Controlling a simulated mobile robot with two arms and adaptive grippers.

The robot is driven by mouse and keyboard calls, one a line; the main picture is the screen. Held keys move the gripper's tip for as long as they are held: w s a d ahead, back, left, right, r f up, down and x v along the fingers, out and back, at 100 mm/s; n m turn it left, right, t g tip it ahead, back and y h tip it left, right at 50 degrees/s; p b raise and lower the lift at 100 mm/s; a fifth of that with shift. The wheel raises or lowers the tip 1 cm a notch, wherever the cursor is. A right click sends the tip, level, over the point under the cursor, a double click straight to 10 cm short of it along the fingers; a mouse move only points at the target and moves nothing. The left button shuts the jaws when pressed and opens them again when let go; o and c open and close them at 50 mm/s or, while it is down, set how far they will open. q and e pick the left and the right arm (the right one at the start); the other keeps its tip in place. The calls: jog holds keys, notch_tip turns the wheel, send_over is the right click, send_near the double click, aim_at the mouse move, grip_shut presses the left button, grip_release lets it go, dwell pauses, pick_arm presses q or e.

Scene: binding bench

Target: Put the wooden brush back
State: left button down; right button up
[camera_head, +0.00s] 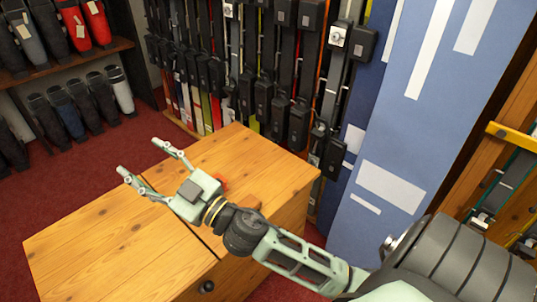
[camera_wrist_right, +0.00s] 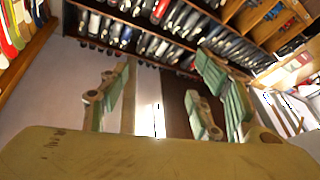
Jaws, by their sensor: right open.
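My right gripper (camera_head: 139,158) is open, its two pale green fingers spread wide and empty, over the far left part of the wooden bench top (camera_head: 110,240). Its fingers also stand apart in the right wrist view (camera_wrist_right: 155,105), with nothing between them. A small orange-red thing (camera_head: 222,182) and a brown wooden piece (camera_head: 250,206) show on the bench beside my right wrist. They are mostly hidden by it, and I cannot tell whether they are the wooden brush. No brush shows clearly elsewhere. My left gripper is not in view.
Skis with black bindings (camera_head: 270,90) stand upright behind the bench. A shelf (camera_head: 70,65) with several boots is at the upper left. A blue and white panel (camera_head: 400,120) stands right of the bench. The bench's near left top is clear.

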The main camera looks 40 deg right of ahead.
jog(key=s+d+f+m+g+h, duration=0.4)
jog(key=s+d+f, duration=0.1)
jog(key=f, duration=0.5)
jog(key=s+d+f+m+g+h, duration=0.4)
jog(key=s+d+f+g+h, duration=0.1)
jog(key=f, duration=0.5)
jog(key=s+a+f+n+g+y, duration=0.1)
jog(key=s+f+g, duration=0.3)
jog(key=s, duration=0.5)
jog(key=s+a+f+g+y, duration=0.1)
jog(key=s+a+f+g, duration=0.1)
jog(key=s+f, duration=0.3)
jog(key=s+g, duration=0.1)
jog(key=s, duration=0.3)
jog(key=shift+s+f+n+g, duration=0.15)
jog(key=shift+f+n+g, duration=0.1)
jog(key=shift+n+g, duration=0.15)
